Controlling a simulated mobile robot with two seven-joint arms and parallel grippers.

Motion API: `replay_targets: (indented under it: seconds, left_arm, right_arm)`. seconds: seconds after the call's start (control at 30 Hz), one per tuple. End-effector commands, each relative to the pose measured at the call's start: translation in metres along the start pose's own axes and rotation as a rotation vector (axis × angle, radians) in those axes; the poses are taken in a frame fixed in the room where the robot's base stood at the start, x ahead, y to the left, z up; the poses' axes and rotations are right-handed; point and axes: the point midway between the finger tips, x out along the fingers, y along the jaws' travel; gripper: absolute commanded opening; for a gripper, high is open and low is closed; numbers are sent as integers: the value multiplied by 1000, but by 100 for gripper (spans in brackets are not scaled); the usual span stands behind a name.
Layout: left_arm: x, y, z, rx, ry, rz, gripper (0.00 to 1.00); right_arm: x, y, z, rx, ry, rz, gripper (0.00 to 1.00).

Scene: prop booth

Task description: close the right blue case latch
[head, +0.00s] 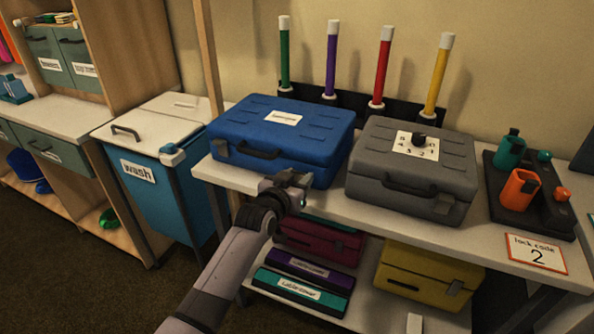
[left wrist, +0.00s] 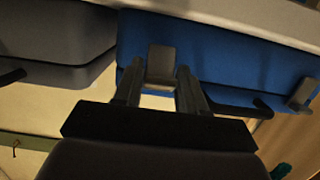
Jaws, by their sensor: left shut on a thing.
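The blue case (head: 284,132) is shut and stands on the table. Its left latch (head: 221,148) and dark handle (head: 259,150) show on the front. My left gripper (head: 294,180) is at the right end of that front and hides the right latch in the head view. In the left wrist view, which looks upside down, the grey right latch (left wrist: 160,63) sits between the fingertips of my left gripper (left wrist: 160,82), which is shut on it. I cannot tell whether the latch is fully down. The left latch also shows there (left wrist: 303,93). My right gripper is not in view.
A grey case (head: 413,163) with a dial stands close to the right. Behind are several coloured tubes in a dark rack (head: 350,108). A lock code card (head: 536,254) showing 2 is at the right. The shelf below holds a yellow case (head: 425,275) and others.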

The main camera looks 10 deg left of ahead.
Motion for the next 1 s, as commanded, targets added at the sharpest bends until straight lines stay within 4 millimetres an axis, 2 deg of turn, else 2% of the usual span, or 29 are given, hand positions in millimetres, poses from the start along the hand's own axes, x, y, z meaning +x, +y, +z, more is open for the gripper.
replay_targets:
  seconds: [0.6,0.63,0.7,1.0]
  left_arm:
    - [0,0,2,-1,-33,1,10]
    - [0,0,2,-1,-32,1,44]
    - [0,0,1,-1,-32,1,62]
    - [0,0,0,0,-28,0,62]
  right_arm:
    - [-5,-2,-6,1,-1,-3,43]
    - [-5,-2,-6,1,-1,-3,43]
    - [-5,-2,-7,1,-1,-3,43]
    - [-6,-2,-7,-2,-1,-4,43]
